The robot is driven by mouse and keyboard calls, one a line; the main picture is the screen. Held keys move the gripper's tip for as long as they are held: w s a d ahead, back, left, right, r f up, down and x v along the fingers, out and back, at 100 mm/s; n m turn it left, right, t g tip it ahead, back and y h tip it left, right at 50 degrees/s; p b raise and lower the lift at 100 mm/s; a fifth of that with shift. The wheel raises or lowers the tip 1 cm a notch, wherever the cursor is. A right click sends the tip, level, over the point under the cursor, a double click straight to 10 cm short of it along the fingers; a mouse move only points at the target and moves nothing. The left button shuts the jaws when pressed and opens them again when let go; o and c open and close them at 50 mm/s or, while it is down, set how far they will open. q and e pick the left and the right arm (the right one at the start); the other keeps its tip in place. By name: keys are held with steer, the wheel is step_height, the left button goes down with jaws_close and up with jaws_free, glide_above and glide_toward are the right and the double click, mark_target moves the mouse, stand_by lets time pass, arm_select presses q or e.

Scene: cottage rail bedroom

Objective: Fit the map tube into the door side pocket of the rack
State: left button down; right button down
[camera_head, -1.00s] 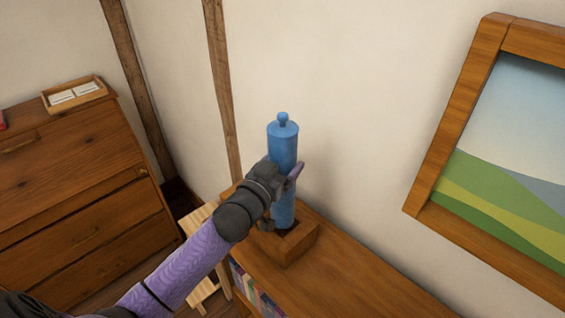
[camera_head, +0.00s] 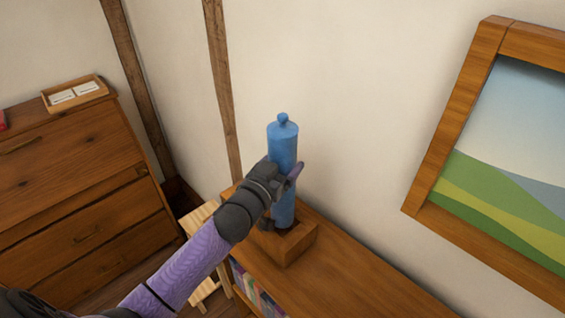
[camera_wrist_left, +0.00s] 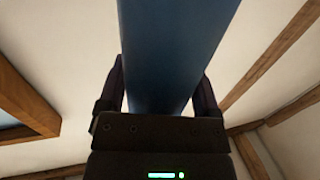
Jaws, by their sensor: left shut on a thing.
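The map tube (camera_head: 283,142) is a blue cylinder with a small knob on top. It stands about upright in the head view, its lower end in an opening of the wooden rack (camera_head: 291,253) on the low bookcase. How deep it sits I cannot tell. My left gripper (camera_head: 287,177) is shut on the tube around its middle. In the left wrist view the blue tube (camera_wrist_left: 170,55) runs between the two fingers (camera_wrist_left: 160,88). My arm hides part of the rack's left side. My right gripper is not in view.
The bookcase top (camera_head: 345,275) is bare to the right of the rack. A wooden dresser (camera_head: 75,195) with a small tray (camera_head: 75,94) stands at left. A pale wooden stool (camera_head: 197,222) stands between them. A framed picture (camera_head: 500,150) hangs on the right wall.

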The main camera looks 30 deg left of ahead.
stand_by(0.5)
arm_select(q)
steer(key=shift+f+b, duration=1.2)
steer(key=shift+f, duration=0.35)
steer(key=shift+f+b, duration=2)
steer(key=shift+f, duration=0.5)
jaws_free()
steer(key=s, duration=1)
steer(key=shift+a+p, duration=0.35)
